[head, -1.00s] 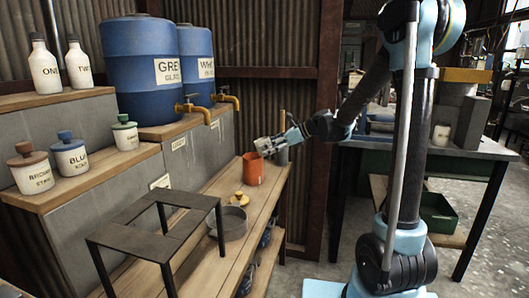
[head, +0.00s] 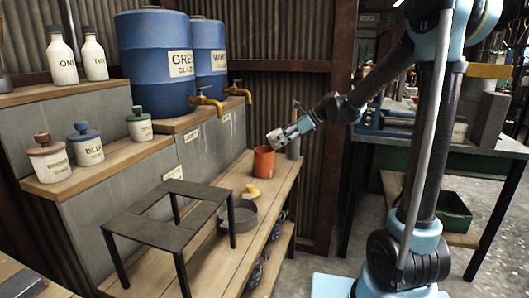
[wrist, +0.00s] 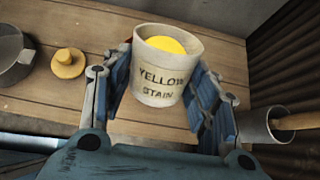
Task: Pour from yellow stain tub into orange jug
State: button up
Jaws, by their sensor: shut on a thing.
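My gripper (wrist: 165,95) is shut on the yellow stain tub (wrist: 157,92), a pale tub lettered "YELLOW STAIN" with yellow content showing at its open top. The fingers press on both sides of the tub. In the head view my gripper (head: 280,137) is just above and to the right of the orange jug (head: 264,163), where the tub is hard to tell from the fingers. The jug stands upright on the wooden bench. In the wrist view the tub hides nearly all of the jug.
A yellow knobbed lid (head: 251,189) and a grey pan (head: 241,214) are near the jug. A grey cup with a handled tool (wrist: 265,124) stands to its right. A dark metal stand (head: 180,215) is at the bench's near end. Two blue barrels (head: 155,60) with taps stand behind.

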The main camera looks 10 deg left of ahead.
jog(key=shift+r+h, duration=0.1)
jog(key=shift+h, duration=0.2)
jog(key=shift+r+h, duration=0.15)
jog(key=shift+h, duration=0.45)
jog(key=shift+a+r+h, duration=0.1)
jog(key=shift+r+h, duration=0.05)
jog(key=shift+h, duration=0.45)
jog(key=shift+r+h, duration=0.1)
jog(key=shift+h, duration=0.5)
jog(key=shift+a, duration=0.15)
jog(key=shift+h, duration=0.6)
